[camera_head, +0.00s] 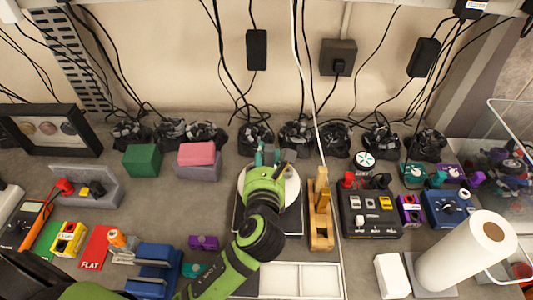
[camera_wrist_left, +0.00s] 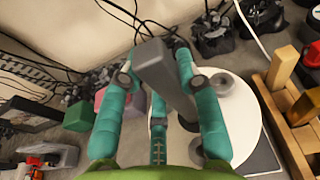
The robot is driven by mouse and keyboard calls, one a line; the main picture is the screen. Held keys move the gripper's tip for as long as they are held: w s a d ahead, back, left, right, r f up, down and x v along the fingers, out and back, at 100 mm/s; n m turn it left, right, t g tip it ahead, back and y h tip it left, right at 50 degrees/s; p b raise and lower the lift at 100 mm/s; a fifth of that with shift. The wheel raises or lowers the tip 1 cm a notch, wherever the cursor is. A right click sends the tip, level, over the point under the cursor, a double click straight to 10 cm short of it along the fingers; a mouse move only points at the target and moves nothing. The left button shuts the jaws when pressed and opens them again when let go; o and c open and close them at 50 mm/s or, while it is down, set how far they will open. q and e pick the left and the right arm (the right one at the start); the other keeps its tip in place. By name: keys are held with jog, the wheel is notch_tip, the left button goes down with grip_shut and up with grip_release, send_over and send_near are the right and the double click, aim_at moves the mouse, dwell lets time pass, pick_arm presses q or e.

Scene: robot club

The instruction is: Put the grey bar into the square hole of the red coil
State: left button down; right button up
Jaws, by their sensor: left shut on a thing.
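The grey bar (camera_wrist_left: 165,80) is between the teal fingers of my left gripper (camera_wrist_left: 158,68) in the wrist view, long and tilted, its broad end towards the camera. In the head view my left gripper (camera_head: 267,156) is above the far part of the round white plate, and a small part of the bar (camera_head: 265,157) shows there. A pinkish-red block (camera_head: 197,153) in a grey body stands left of the gripper, apart from it. It may be the red coil; no square hole can be made out. It also shows in the wrist view (camera_wrist_left: 100,98). My right gripper is not in view.
The round white plate (camera_head: 290,186) lies under my left arm, with a small grey ring (camera_wrist_left: 222,83) on it. A wooden stand (camera_head: 321,215) is close on its right. A green block (camera_head: 142,160) stands left of the pinkish-red block. Cables run along the back.

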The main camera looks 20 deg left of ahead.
pick_arm(q)
jog(key=shift+f+b, duration=0.75)
jog(key=shift+f, duration=1.25)
dwell(0.7)
jog(key=c, duration=0.9)
grip_release()
jog(key=shift+o, duration=0.6)
jog(key=shift+f, duration=0.15)
